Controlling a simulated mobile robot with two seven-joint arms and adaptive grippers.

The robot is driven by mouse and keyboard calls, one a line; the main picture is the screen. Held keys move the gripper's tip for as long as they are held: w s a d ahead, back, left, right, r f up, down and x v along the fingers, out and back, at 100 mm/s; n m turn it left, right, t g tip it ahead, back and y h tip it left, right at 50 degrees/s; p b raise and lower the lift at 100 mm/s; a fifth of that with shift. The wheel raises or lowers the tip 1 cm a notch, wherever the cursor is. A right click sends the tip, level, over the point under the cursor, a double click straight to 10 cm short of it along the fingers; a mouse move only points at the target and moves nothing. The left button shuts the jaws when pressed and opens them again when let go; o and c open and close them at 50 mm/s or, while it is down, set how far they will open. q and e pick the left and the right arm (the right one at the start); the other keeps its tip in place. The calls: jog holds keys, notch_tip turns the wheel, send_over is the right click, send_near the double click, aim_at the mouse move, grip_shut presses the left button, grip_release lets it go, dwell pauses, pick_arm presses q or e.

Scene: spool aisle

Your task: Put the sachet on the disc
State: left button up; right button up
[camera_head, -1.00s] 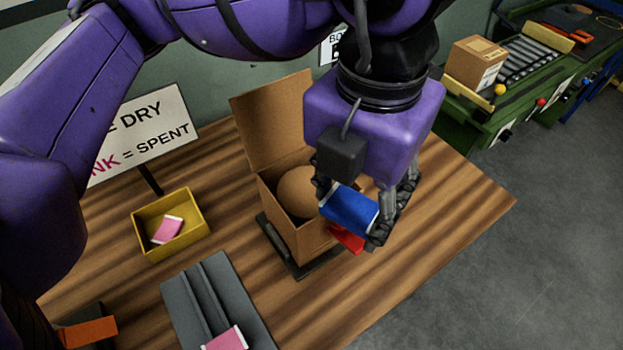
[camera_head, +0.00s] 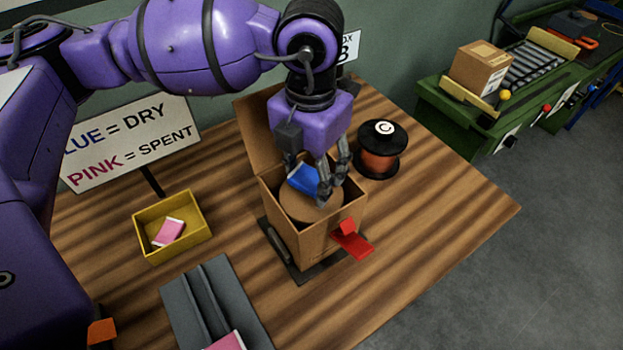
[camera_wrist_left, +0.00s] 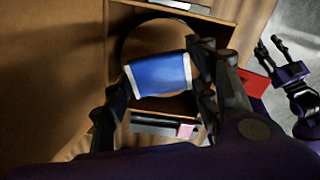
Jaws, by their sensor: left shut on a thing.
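My left gripper (camera_head: 318,188) is shut on a blue sachet (camera_head: 303,179) with white ends, inside the mouth of an open cardboard box. The brown round disc (camera_head: 312,205) lies in the box, under the sachet. In the left wrist view the sachet (camera_wrist_left: 160,75) is between the fingers and overlaps the disc (camera_wrist_left: 150,42). I cannot tell whether the sachet touches the disc. My right gripper (camera_wrist_left: 272,48) shows at the right of the left wrist view, empty, with its fingers apart. It is outside the head view.
The cardboard box (camera_head: 325,240) stands on a dark base, flap raised, with a red tab (camera_head: 352,243) in front. A spool (camera_head: 379,163) stands behind right. A yellow bin (camera_head: 188,243) holds a pink sachet (camera_head: 169,232). A grey rack (camera_head: 225,300) stands front left. The table's right side is clear.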

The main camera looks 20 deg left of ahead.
aim_at(312, 179)
pick_arm(q)
jog(key=shift+s+d+f, duration=0.1)
jog(key=shift+f, duration=1.15)
jog(key=shift+f, duration=0.2)
jog(key=o, duration=0.8)
jog(key=shift+c, duration=0.2)
notch_tip(312, 179, up, 12)
jog(key=shift+r, duration=0.25)
